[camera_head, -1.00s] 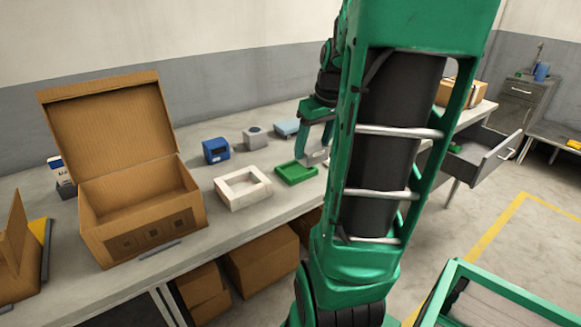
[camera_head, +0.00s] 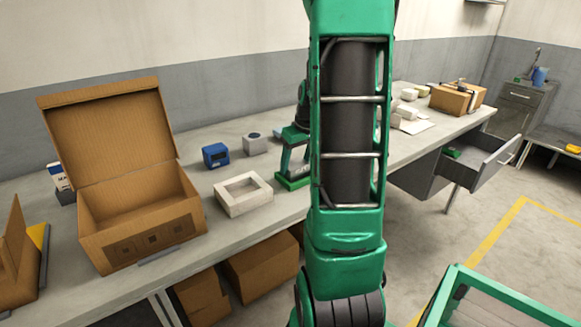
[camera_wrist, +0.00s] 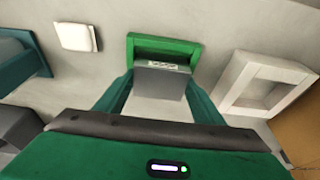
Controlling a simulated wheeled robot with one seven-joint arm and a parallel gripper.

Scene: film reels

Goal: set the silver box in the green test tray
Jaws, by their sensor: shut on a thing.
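My gripper (camera_wrist: 160,92) is shut on the silver box (camera_wrist: 160,83), a grey block with a pale printed label at its far end. In the wrist view the box overlaps the near part of the green test tray (camera_wrist: 135,44), a shallow tray with raised rims. In the head view my gripper is at the tray (camera_head: 283,184), with the box low over it and partly hidden by my arm. I cannot tell whether the box touches the tray floor.
A white open-framed tray (camera_head: 233,207) stands left of the green tray. Behind are a blue device (camera_head: 215,155) and a grey block (camera_head: 255,144). A large open cardboard box (camera_head: 140,220) stands further left. A small white item (camera_wrist: 77,37) lies at upper left in the wrist view.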

